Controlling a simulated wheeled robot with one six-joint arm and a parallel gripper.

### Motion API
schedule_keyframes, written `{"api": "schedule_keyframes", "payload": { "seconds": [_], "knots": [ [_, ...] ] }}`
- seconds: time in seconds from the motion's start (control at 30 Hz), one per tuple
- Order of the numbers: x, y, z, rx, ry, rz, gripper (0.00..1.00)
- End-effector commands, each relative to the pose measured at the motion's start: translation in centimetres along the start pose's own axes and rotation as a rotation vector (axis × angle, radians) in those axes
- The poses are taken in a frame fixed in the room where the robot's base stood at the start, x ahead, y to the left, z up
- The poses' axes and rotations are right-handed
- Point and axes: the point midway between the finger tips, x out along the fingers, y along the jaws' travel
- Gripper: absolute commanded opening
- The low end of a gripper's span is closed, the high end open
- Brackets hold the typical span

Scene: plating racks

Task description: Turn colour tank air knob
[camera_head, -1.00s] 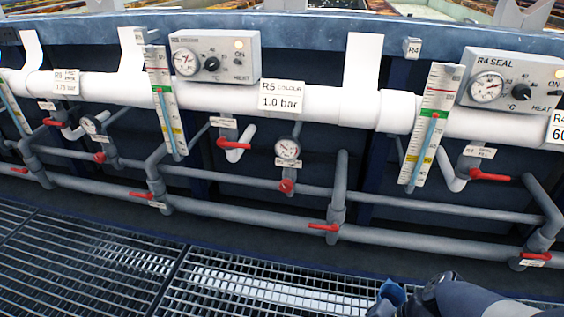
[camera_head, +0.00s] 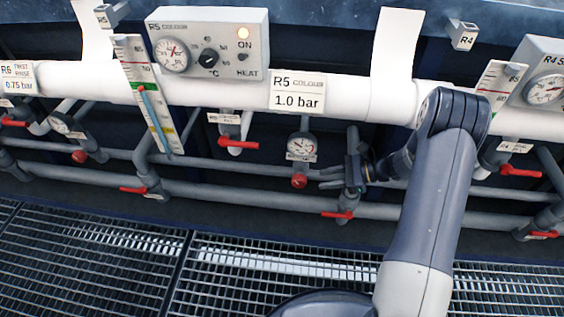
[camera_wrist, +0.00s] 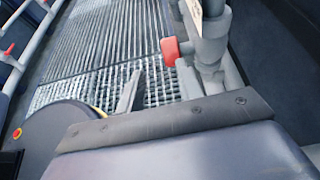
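The R5 colour tank's air knob (camera_head: 299,181) is a small round red knob under a white dial gauge (camera_head: 302,147), below the R5 COLOUR label reading 1.0 bar (camera_head: 298,92). My gripper (camera_head: 330,179) is just right of the knob in the head view, with a small gap between them. In the wrist view a red knob (camera_wrist: 175,49) shows at the grey pipe fitting, beyond the fingers (camera_wrist: 158,88). The fingers look apart with nothing between them. The gripper's body hides part of the lower wrist view.
A red lever (camera_head: 237,144) is up and left of the knob, and another red lever (camera_head: 338,215) is below my gripper. Grey pipes (camera_head: 230,190) run behind and beneath. The R5 heater box (camera_head: 208,42) is above. Grated floor (camera_head: 120,250) is clear in front.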

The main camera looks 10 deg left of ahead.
Motion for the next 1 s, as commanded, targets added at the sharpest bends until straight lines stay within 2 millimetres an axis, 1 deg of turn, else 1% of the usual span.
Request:
{"api": "schedule_keyframes", "payload": {
  "seconds": [0.07,0.17,0.27,0.37,0.6,0.7,0.83,1.0],
  "knots": [
    [-0.1,-0.6,-0.4,0.024,-0.018,-0.011,0.35],
    [0.2,-0.8,-0.7,0.038,-0.030,-0.016,0.35],
    [1.2,-0.8,-0.7,0.038,-0.030,-0.015,0.35],
    [2.8,-0.8,-0.7,0.037,-0.030,-0.013,0.35],
    [7.4,-0.9,-0.7,0.035,-0.028,-0.012,0.35],
    [9.0,-0.9,-0.6,0.035,-0.029,-0.013,0.35],
    [10.3,-0.9,-0.5,0.035,-0.028,-0.015,0.35],
    [10.9,-1.0,-0.4,0.036,-0.029,-0.016,0.35]
  ]
}}
